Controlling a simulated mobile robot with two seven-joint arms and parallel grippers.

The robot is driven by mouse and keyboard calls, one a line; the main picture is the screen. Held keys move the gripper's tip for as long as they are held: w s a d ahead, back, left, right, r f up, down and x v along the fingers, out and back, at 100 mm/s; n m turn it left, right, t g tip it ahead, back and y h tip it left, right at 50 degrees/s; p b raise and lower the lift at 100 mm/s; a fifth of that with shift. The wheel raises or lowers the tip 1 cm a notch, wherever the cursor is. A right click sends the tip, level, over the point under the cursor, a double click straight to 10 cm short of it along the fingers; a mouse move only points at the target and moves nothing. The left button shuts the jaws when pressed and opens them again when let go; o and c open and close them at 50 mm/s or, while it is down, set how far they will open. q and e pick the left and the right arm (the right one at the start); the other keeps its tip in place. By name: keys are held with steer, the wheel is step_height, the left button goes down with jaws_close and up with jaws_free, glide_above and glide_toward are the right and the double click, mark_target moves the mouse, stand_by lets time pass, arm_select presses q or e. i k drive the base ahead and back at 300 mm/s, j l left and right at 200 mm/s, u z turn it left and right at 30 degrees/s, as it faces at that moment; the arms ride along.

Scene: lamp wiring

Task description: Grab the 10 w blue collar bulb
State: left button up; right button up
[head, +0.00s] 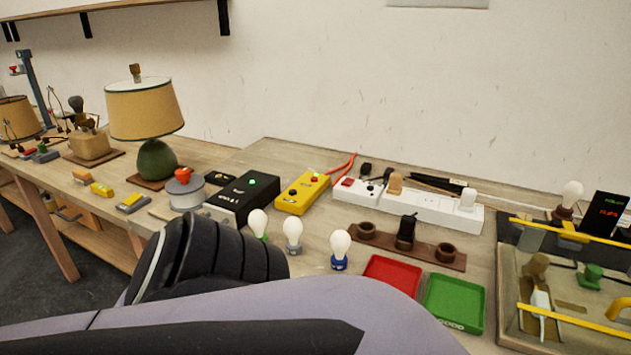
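The bulb with the blue collar (340,248) stands upright on the wooden table, glass up, just left of the red tray. A bulb with a grey collar (292,234) and one with a green collar (258,223) stand in a row to its left. No wattage marking is readable on them. One of my arms fills the bottom of the head view, in front of the bulbs. Neither of my grippers is in view.
A red tray (392,275) and a green tray (455,303) lie right of the bulbs. Behind are a brown socket strip (435,250), a white power strip (420,207), a yellow box (302,192) and a black box (243,196). A test fixture (515,265) stands at right.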

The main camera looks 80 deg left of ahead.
mark_target(340, 241)
steer(key=l+u, duration=0.1)
steer(key=u, duration=2.05)
steer(key=k+j, duration=0.05)
steer(key=j, duration=0.05)
